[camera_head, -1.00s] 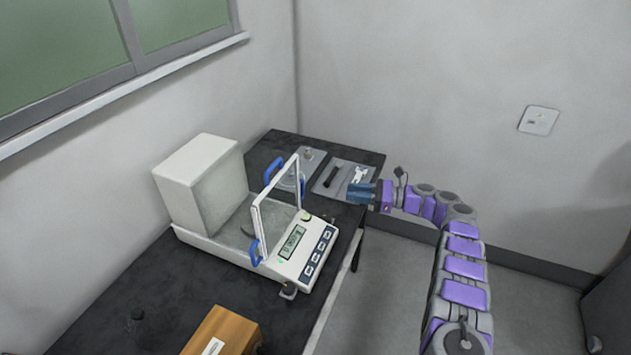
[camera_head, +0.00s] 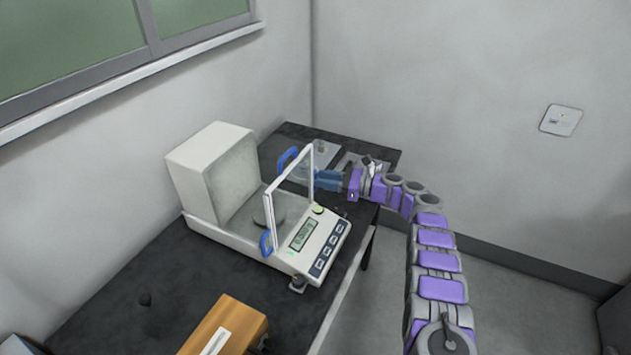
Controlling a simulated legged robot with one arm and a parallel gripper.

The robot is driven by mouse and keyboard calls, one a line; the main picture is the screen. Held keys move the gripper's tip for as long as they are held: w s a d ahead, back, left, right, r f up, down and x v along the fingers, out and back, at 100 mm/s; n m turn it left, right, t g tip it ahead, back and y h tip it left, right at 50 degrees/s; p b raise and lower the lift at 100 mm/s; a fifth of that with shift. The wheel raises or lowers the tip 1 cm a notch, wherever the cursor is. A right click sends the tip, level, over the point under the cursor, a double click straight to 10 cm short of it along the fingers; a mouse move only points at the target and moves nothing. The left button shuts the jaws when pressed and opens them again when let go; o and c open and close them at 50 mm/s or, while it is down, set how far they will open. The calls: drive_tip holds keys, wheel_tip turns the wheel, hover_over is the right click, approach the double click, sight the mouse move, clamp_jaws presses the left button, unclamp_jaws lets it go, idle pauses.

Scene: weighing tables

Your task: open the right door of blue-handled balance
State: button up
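The balance (camera_head: 232,232) is white, with a tall box-shaped rear housing, a display and a key panel at the front. A clear upright frame (camera_head: 308,165) stands behind the panel. One blue handle (camera_head: 287,159) is on the far side, at the right as one faces the panel. Another blue handle (camera_head: 265,243) is on the near side. My gripper (camera_head: 318,181) has blue fingers and is beside the frame's upper right, pointing left, apart from the far handle in the picture. Its finger gap is too small to make out, and no held thing shows.
The balance stands on a black table (camera_head: 140,275). A wooden box (camera_head: 225,325) with a white label lies at the near edge. A grey tray (camera_head: 325,152) with small items is behind the balance, partly hidden by my arm. Walls close off the back.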

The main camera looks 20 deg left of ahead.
drive_tip(key=shift+s+a+b, duration=0.15)
drive_tip(key=shift+a+b, duration=0.4)
drive_tip(key=shift+a, duration=1.05)
drive_tip(key=shift+c, duration=0.3)
clamp_jaws()
drive_tip(key=shift+d, duration=0.1)
